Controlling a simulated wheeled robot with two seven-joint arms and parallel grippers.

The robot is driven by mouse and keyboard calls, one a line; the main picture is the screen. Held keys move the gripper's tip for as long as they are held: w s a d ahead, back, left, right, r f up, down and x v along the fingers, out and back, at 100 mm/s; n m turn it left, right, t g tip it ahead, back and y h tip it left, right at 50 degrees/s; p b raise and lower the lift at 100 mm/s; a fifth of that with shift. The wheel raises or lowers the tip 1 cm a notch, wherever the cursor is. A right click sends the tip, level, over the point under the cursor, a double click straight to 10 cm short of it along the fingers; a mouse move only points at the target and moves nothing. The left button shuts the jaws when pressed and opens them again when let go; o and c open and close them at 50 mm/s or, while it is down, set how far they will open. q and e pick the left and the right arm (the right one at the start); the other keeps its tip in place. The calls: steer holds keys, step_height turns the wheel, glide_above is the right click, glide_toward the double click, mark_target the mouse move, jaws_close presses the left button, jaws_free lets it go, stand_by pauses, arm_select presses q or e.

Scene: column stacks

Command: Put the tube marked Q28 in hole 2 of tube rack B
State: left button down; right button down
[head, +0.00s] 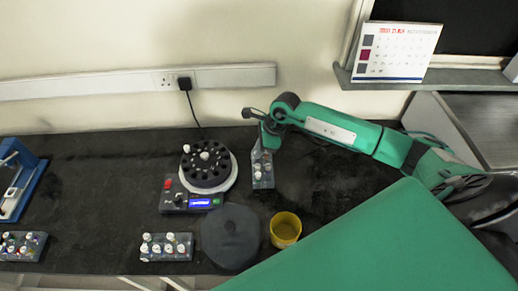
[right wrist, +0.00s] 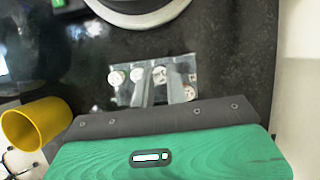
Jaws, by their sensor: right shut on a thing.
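My right gripper (head: 264,146) reaches down over a small grey tube rack (head: 263,183) right of the centrifuge. The right wrist view shows its two fingers (right wrist: 160,86) close together over this rack (right wrist: 118,92), shut on a white-capped tube (right wrist: 159,73). I cannot tell whether the tube is still seated in the rack. Other white-capped tubes (right wrist: 115,78) stand beside the fingers. A second rack (head: 166,255) with several capped tubes stands at the front, and a third (head: 20,255) at the front left. Tube marks and rack letters are too small to read. My left gripper is not in view.
A centrifuge (head: 188,201) with an open dark rotor (head: 208,179) stands mid-bench. Its dark round lid (head: 231,240) lies in front, beside a yellow cup (head: 285,230). A blue device (head: 27,190) stands at far left. The bench (head: 90,180) between it and the centrifuge is clear.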

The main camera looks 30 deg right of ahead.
steer(key=shift+f, duration=0.2)
steer(key=shift+f+b, duration=0.95)
steer(key=shift+b, duration=0.1)
steer(key=c, duration=1)
jaws_free()
steer(key=shift+r, duration=0.1)
steer(key=shift+r+p, duration=0.35)
steer(key=shift+r, duration=0.15)
steer(key=shift+s+r+p, duration=0.1)
steer(key=shift+r+p, duration=0.25)
steer(key=shift+r, duration=0.8)
steer(key=shift+r+p, duration=0.5)
steer(key=shift+r, duration=0.8)
